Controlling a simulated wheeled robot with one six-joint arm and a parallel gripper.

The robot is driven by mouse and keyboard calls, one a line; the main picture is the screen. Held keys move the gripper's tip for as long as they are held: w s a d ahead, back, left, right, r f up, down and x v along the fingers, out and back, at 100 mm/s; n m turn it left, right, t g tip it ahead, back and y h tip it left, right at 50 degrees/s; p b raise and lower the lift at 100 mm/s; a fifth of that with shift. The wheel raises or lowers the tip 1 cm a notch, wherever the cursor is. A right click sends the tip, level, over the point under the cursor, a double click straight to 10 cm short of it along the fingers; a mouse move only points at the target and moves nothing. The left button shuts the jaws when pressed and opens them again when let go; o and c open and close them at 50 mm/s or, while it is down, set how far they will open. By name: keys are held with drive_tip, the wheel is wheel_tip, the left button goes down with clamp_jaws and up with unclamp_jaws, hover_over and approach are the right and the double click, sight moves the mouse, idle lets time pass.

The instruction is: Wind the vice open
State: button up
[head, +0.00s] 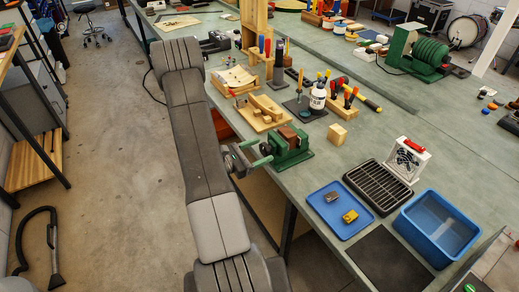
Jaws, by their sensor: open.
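The green vice (290,157) is mounted at the near left edge of the bench, with brown jaw faces (291,137) on top. A wooden block seems to sit between or against these faces; the gap is too small to judge. My gripper (246,160) is open at the vice's left, front end, just off the bench edge. Its dark fingers are close to the green parts of the vice's screw and handle. I cannot tell whether the fingers touch or surround the handle. My grey arm covers part of the gripper and wrist from the left.
A small wooden block (337,134) stands right of the vice. A wooden jig (262,113), a white bottle (317,99) and tool racks stand behind it. A blue tray (341,222), black rack (379,187) and blue bin (438,228) lie toward the front right. The floor left is mostly clear.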

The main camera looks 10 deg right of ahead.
drive_tip(key=shift+w+d, duration=0.1)
drive_tip(key=shift+d, duration=0.15)
drive_tip(key=shift+c, duration=0.2)
drive_tip(key=c, duration=0.9)
drive_tip(key=shift+c, duration=0.2)
drive_tip(key=shift+n, duration=0.3)
